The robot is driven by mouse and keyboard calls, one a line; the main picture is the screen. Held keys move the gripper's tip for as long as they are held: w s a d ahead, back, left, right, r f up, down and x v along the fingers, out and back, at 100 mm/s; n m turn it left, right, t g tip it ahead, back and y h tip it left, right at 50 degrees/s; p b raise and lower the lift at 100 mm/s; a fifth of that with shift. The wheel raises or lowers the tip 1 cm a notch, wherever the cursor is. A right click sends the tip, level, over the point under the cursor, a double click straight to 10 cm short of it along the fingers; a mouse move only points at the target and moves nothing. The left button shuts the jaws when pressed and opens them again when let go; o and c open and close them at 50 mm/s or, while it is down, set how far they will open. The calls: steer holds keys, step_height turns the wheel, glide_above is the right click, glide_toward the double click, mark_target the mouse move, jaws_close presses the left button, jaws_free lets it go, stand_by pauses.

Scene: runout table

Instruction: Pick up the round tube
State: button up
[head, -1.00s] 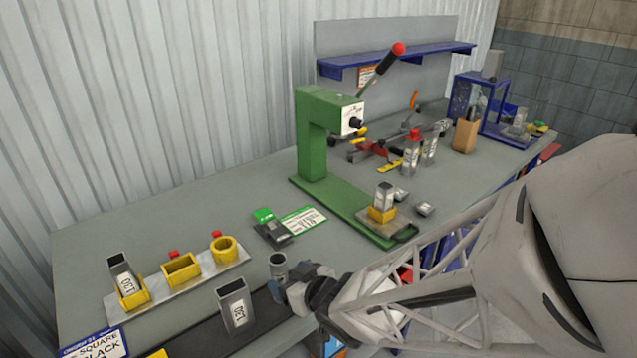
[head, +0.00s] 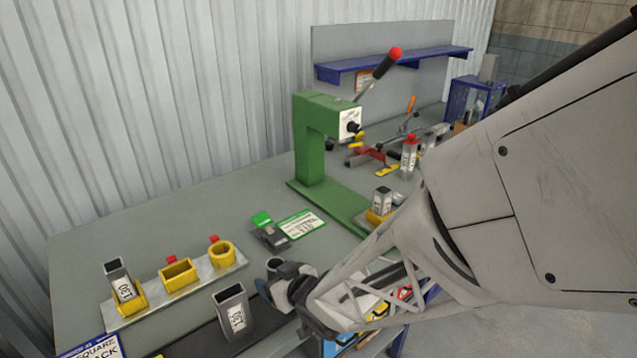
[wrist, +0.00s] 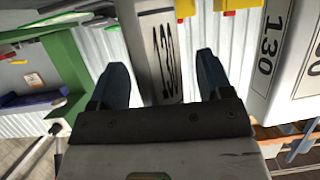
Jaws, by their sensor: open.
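The round tube (head: 274,266), grey and upright, stands at the front of the table in the head view. My gripper (head: 277,283) is low beside it, and its fingers and wrist hide the tube's lower part. In the wrist view my gripper (wrist: 162,78) is open, with one dark finger on each side of the tube (wrist: 155,40), which bears a black number. A gap shows between the tube and each finger, so it is between them but not gripped.
A rectangular tube (head: 234,312) marked 130 stands close to the left of my gripper. A fixture (head: 205,273) with yellow sockets holds a square tube (head: 118,279). A green press (head: 318,150) stands behind. Bare table lies left of the press.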

steer(key=shift+c, duration=0.4)
steer(key=c, duration=1)
step_height(320, 180, up, 4)
steer(key=shift+f, duration=0.1)
steer(key=s+d, duration=0.3)
steer(key=s, duration=0.1)
steer(key=s+d, duration=0.3)
steer(key=s, duration=0.2)
steer(key=s+d+r, duration=0.1)
steer(key=s+d, duration=0.2)
steer(key=s, duration=0.1)
steer(key=shift+s+r, duration=0.1)
steer(key=shift+s, duration=0.05)
